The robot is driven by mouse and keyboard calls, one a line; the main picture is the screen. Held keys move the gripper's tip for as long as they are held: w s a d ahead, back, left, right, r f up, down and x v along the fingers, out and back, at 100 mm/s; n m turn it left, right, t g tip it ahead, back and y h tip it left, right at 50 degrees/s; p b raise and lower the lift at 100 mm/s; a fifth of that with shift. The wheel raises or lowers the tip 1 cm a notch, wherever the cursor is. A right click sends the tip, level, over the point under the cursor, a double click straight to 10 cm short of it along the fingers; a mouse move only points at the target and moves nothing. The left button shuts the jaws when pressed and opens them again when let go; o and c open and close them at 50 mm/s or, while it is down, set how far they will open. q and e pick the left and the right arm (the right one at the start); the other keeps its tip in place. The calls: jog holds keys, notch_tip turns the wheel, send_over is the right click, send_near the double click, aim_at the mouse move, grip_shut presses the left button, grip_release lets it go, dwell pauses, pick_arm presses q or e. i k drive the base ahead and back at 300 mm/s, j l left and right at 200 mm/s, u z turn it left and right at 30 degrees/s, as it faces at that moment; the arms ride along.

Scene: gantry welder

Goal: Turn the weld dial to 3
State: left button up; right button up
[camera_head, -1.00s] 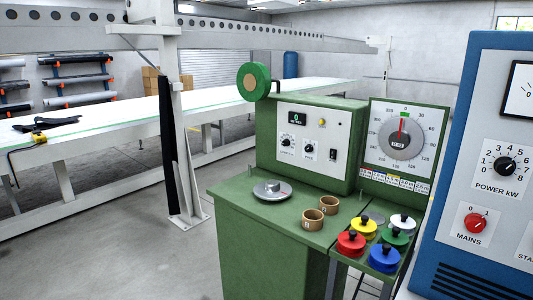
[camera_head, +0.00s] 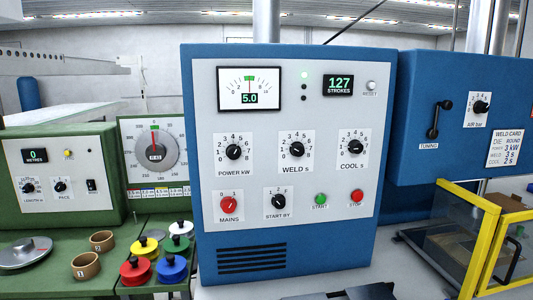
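The weld dial (camera_head: 294,151), a black knob on a white plate marked "WELD s", sits in the middle row of the blue cabinet's (camera_head: 290,258) pale front panel. Its scale numbers ring the knob; which number its mark points to is too small to tell. The similar "POWER kW" dial (camera_head: 234,152) is to its left and the "COOL s" dial (camera_head: 355,147) to its right. Neither gripper is clearly in view, and nothing touches the dials. A dark shape at the bottom edge, right of centre, is cut off and unclear.
The lower row has the red mains knob (camera_head: 229,204), start-by knob (camera_head: 278,202), green start button (camera_head: 321,200) and red stop button (camera_head: 356,197). A weld card (camera_head: 507,148) reads weld 3 s. A yellow guard frame (camera_head: 481,245) stands at right, coloured weights (camera_head: 172,267) at left.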

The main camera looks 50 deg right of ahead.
aim_at(296, 149)
jog(key=z, duration=1.7)
